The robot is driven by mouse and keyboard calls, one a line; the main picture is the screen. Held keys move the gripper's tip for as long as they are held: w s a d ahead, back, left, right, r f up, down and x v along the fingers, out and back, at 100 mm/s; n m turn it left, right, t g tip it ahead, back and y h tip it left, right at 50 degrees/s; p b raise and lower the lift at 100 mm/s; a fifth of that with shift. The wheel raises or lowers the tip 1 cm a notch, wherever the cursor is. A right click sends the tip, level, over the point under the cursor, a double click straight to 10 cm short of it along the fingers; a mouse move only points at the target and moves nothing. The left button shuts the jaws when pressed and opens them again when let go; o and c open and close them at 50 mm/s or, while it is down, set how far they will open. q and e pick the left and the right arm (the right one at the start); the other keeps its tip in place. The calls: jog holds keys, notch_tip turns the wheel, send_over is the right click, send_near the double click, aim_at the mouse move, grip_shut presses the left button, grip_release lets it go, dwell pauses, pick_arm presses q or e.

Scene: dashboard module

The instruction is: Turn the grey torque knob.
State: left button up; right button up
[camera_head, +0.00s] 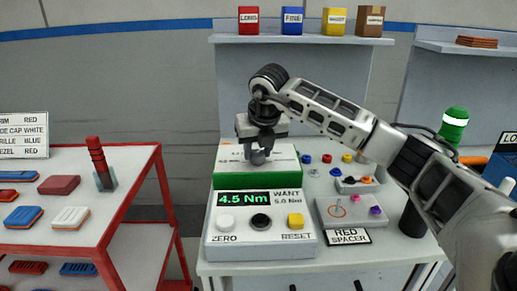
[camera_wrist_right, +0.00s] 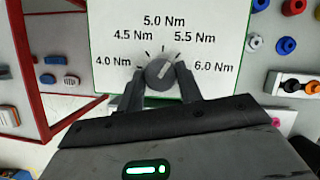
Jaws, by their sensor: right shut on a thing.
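The grey torque knob (camera_wrist_right: 158,71) sits on a white dial face (camera_wrist_right: 110,25) marked from 4.0 Nm to 6.0 Nm. My right gripper (camera_wrist_right: 161,80) is shut on the knob, one finger on each side. In the head view my right gripper (camera_head: 261,148) reaches down to the knob (camera_head: 257,157) on the white and green box (camera_head: 230,180). The display (camera_head: 243,199) in front reads 4.5 Nm, and the label beside it says WANT 5.0 Nm. The knob's exact pointing is hard to tell. My left gripper is not in view.
A white button (camera_head: 225,222), a black button (camera_head: 261,222) and a yellow button (camera_head: 295,221) sit on the panel below the display. Small coloured parts and a RED SPACER sign (camera_head: 349,236) lie to the right. A red-framed table (camera_head: 115,185) stands left.

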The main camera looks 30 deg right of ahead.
jog(key=shift+m+h, duration=0.4)
jog(key=shift+m, duration=0.4)
jog(key=shift+r, duration=0.1)
jog(key=o, duration=1)
jog(key=v, duration=1.6)
jog(key=shift+w, duration=0.1)
